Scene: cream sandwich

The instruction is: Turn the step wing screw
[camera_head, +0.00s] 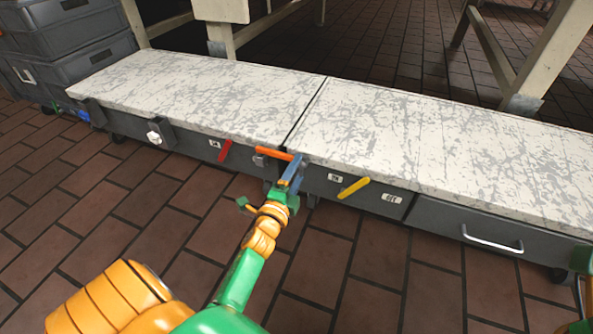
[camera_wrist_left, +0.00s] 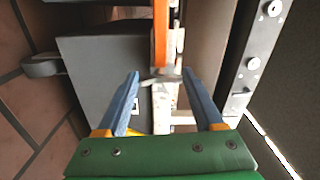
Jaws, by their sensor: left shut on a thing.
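An orange bar (camera_head: 275,153), the likely step wing screw, sits at the seam between two low dark cabinets. It shows in the left wrist view (camera_wrist_left: 169,40), running up from a pale metal part between the fingertips. My left gripper (camera_head: 291,170) is at the cabinet front, at the right end of the orange bar. In the left wrist view its blue fingers (camera_wrist_left: 161,76) stand apart, one on each side of this part, and are closed on it. The exact contact is hard to make out. Only pieces of my right arm show at the lower right edge of the head view.
A red lever (camera_head: 224,150), a yellow lever (camera_head: 353,187) and a white knob (camera_head: 154,137) stick out of the cabinet fronts. A drawer with a metal handle (camera_head: 492,239) is at right. The worn white tops (camera_head: 210,92) and the brick floor in front are clear.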

